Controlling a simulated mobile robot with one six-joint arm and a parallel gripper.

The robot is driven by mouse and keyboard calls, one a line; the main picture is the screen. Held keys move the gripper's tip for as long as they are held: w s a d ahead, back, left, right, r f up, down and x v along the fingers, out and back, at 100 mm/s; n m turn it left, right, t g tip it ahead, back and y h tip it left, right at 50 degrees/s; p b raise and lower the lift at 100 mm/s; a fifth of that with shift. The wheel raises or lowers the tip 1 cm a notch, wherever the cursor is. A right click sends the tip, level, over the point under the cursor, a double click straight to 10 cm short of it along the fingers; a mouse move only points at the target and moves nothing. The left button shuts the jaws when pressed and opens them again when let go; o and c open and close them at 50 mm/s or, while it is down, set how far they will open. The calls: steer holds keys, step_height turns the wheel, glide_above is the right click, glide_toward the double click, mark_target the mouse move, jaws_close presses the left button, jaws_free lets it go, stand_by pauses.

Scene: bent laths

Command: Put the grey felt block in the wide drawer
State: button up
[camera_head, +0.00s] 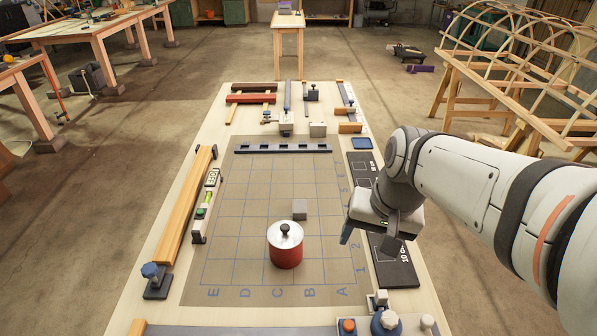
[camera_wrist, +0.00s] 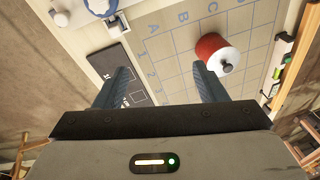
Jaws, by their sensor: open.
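A small grey block (camera_head: 300,209), the grey felt block by its look, rests on the lettered grid mat (camera_head: 230,262), just behind a red pot with a silver lid (camera_head: 286,250). My gripper (camera_head: 367,240) is open and empty above the right side of the table, to the right of the block and apart from it. In the wrist view my gripper (camera_wrist: 160,73) shows its two blue-grey fingers spread, with the mat and the red pot (camera_wrist: 215,54) beyond them. I cannot make out the block in the wrist view. No wide drawer is recognisable in either view.
A long wooden bar (camera_head: 184,207) and a spirit level (camera_head: 207,205) lie left of the mat. A dark slotted rail (camera_head: 283,148) crosses its far edge, with clamps and wood pieces behind. Dark cards (camera_head: 395,262) lie along the right. The mat's left part is clear.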

steer(key=o, duration=0.4)
steer(key=w+a+f+m+y+b, duration=0.1)
steer(key=w+f+m+b, duration=0.1)
steer(key=w, duration=0.3)
steer(key=w+a+f+m+g+y+b, duration=0.1)
steer(key=w+a+f+m+y+b, duration=0.1)
steer(key=w, duration=0.3)
steer(key=w+a+f+m+g+y+b, duration=0.1)
steer(key=w+a+f+m+y+b, duration=0.1)
steer(key=w+f+m, duration=0.1)
steer(key=shift+w+f, duration=0.35)
steer(key=shift+w, duration=0.3)
steer(key=shift+w+f, duration=0.35)
steer(key=shift+w, duration=0.25)
steer(key=shift+c, duration=0.2)
steer(key=m+y+b, duration=0.6)
steer(key=m+y, duration=0.1)
steer(key=m, duration=0.1)
glide_toward(303, 206)
steer(key=x, duration=0.5)
steer(key=shift+s+a+r, duration=0.2)
steer(key=shift+r, duration=0.15)
steer(key=shift+w+f, duration=0.15)
steer(key=shift+w, duration=0.05)
steer(key=shift+a+f, duration=0.15)
steer(key=shift+a, duration=0.2)
steer(key=shift+x, duration=0.9)
steer(key=shift+f+x, duration=0.2)
steer(key=shift+x, duration=2.35)
